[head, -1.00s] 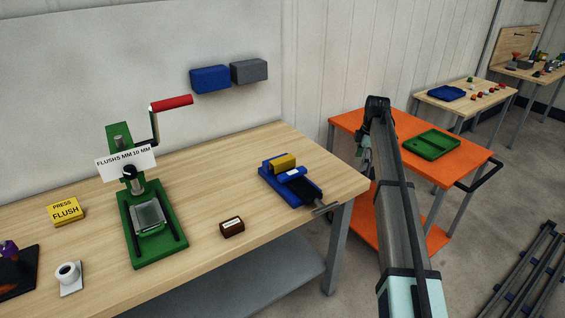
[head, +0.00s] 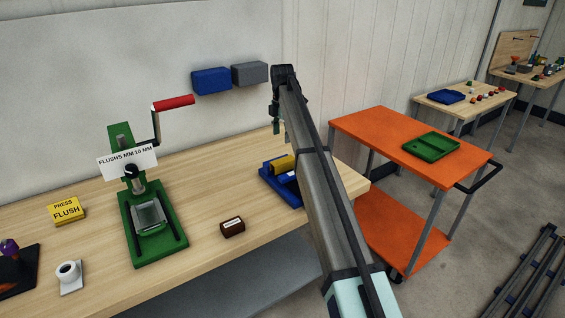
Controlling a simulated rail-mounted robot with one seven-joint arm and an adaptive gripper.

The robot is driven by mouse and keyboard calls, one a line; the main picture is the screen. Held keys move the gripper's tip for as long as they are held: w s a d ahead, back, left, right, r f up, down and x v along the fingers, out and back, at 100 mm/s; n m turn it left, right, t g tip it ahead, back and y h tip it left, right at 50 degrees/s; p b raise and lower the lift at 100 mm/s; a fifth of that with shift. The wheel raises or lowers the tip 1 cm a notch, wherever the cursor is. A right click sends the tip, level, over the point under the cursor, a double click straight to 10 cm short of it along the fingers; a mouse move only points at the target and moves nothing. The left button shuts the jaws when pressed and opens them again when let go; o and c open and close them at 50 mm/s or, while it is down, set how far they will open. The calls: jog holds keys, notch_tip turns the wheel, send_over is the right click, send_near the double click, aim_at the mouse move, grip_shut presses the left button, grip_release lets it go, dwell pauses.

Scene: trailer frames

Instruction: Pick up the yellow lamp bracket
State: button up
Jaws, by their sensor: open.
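A yellow block (head: 283,165), the likely lamp bracket, sits in the blue vise (head: 271,184) near the right end of the wooden bench. Its right end and much of the vise are hidden behind my arm. My gripper (head: 276,129) points down at the arm's far end, above and beyond the yellow block in the picture. It is small and dark here; the jaws are open and nothing shows between them. It looks apart from the block.
A green press (head: 152,215) with a red-handled lever stands left on the bench (head: 205,170). A small brown labelled block (head: 232,227) lies in front of the vise. An orange cart (head: 385,130) with a green tray (head: 431,146) stands to the right.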

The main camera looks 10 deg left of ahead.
jog(key=p, duration=0.1)
send_over(283, 160)
notch_tip(283, 160, down, 6)
jog(key=shift+s+a+r, duration=0.1)
jog(key=shift+a+r, duration=0.05)
jog(key=shift+r, duration=0.1)
jog(key=shift+f+p, duration=1.45)
jog(key=shift+f, duration=1.25)
jog(key=c, duration=1.3)
